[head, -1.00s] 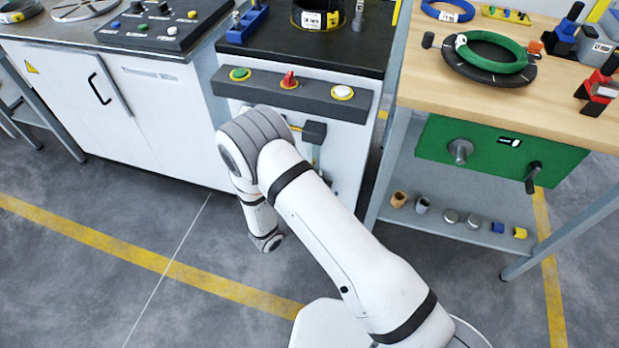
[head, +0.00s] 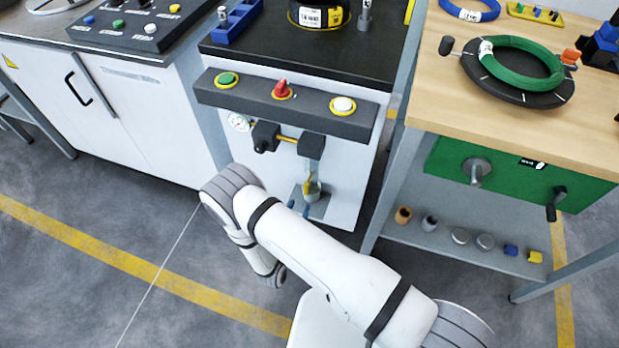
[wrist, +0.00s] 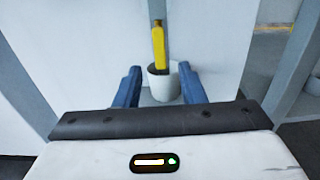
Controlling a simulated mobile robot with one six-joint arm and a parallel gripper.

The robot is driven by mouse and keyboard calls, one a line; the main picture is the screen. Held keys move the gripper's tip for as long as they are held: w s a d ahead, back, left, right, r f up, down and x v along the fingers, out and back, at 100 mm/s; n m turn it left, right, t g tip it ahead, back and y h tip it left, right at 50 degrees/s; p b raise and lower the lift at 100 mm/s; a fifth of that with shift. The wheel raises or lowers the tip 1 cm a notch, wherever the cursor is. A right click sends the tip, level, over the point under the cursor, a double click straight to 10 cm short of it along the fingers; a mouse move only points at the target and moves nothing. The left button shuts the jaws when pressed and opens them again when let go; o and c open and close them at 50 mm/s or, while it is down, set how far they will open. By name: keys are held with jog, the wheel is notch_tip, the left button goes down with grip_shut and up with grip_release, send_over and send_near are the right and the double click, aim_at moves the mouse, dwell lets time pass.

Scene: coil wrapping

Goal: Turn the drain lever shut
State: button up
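A yellow lever (wrist: 158,48), which looks like the drain lever, hangs upright in the upper middle of the wrist view. It also shows small under the air unit in the head view (head: 308,185). A small pale cup (wrist: 163,84) stands just below its lower end. My gripper (wrist: 159,69) is open, with one blue finger on each side of the cup and lever line and a gap on both sides. Nothing is held.
Above the lever are a dark air unit (head: 312,146), a round gauge (head: 239,122) and a button bar (head: 285,102) on the white cabinet front. A wooden bench (head: 450,110) with a green drawer panel (head: 510,175) stands at the right. The floor at the left is clear.

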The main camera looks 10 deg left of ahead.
aim_at(305, 192)
jog(key=w, duration=0.8)
jog(key=shift+w+d, duration=0.1)
jog(key=shift+d, duration=0.2)
grip_shut()
